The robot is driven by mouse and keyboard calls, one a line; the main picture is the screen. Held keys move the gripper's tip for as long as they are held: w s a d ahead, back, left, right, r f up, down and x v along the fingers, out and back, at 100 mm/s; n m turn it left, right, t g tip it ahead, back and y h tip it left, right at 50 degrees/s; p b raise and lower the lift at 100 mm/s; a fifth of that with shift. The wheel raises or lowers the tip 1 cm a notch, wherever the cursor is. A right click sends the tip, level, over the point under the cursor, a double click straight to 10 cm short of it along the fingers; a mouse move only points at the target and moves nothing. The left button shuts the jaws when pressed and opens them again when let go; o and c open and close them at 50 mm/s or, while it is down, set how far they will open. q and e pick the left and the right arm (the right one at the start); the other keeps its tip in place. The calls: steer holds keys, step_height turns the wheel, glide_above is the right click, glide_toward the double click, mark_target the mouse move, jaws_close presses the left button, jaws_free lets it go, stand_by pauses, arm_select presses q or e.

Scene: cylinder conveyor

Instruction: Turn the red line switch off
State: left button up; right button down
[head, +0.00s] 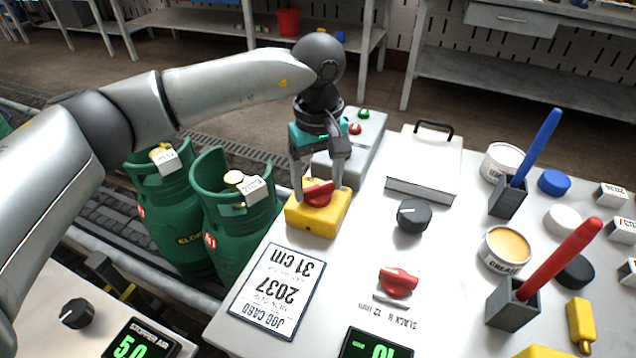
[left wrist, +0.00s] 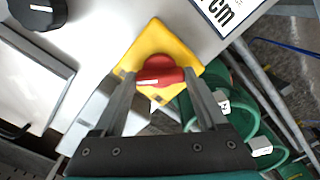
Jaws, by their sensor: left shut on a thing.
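The red line switch (head: 318,192) is a red rotary knob on a yellow box (head: 313,222) at the left edge of the white bench. It also shows in the left wrist view, as the red knob (left wrist: 160,71) on its yellow base (left wrist: 158,45). My left gripper (head: 319,190) comes down from above, with a finger on each side of the knob, and is shut on it. My right gripper is not in view.
Green gas cylinders (head: 232,225) stand on the conveyor left of the bench. A grey box (head: 355,140) with red and green buttons is behind the switch. A black dial (head: 412,215), a red handle (head: 398,282) and a job card (head: 275,290) are nearby on the bench.

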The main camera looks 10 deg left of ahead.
mark_target(318, 185)
arm_select(q)
steer(key=shift+m, duration=0.3)
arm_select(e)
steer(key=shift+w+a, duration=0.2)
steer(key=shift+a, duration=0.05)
arm_select(q)
steer(key=o, duration=1.3)
steer(key=shift+r, duration=0.15)
steer(key=shift+r, duration=0.35)
step_height(318, 185, up, 4)
steer(key=shift+r+p, duration=0.25)
steer(key=shift+p, duration=0.4)
step_height(318, 185, up, 10)
steer(key=p, duration=0.2)
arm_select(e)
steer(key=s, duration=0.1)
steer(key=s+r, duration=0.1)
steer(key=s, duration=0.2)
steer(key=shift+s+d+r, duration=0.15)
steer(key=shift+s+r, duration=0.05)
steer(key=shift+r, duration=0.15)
arm_select(q)
steer(key=shift+f, duration=0.1)
